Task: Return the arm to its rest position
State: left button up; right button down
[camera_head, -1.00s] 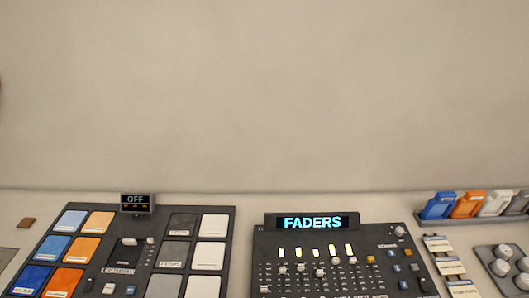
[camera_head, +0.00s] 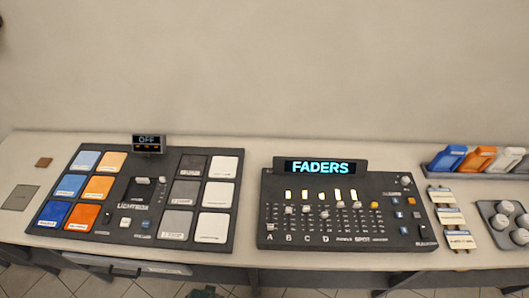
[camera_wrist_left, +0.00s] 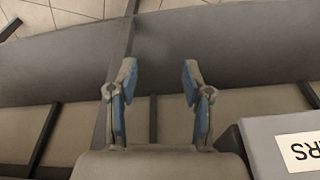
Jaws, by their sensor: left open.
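My left gripper (camera_wrist_left: 158,88) shows in the left wrist view. Its two blue-and-grey fingers stand apart with nothing between them. Behind the fingers are a grey panel, dark bars and a bit of tiled floor; no object touches the fingers. In the head view neither gripper can be made out clearly. A small dark shape at the bottom edge is too cut off to name. My right gripper is in neither view.
The desk (camera_head: 255,150) carries a lighting panel (camera_head: 137,218), a fader console (camera_head: 345,255), a rack of coloured pieces (camera_head: 480,160) and a tray of knobs (camera_head: 505,222). A labelled grey box corner (camera_wrist_left: 285,145) is close right of the gripper in the wrist view.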

pick_arm(q)
jog(key=s+f+g, duration=0.1)
jog(key=s+f, duration=0.2)
jog(key=f, duration=0.5)
jog(key=s+f, duration=0.4)
jog(key=f, duration=0.4)
jog(key=s+a+f, duration=0.3)
jog(key=s+f, duration=0.7)
jog(key=s, duration=0.3)
jog(key=shift+s+a+g, duration=0.3)
jog(key=shift+g, duration=0.1)
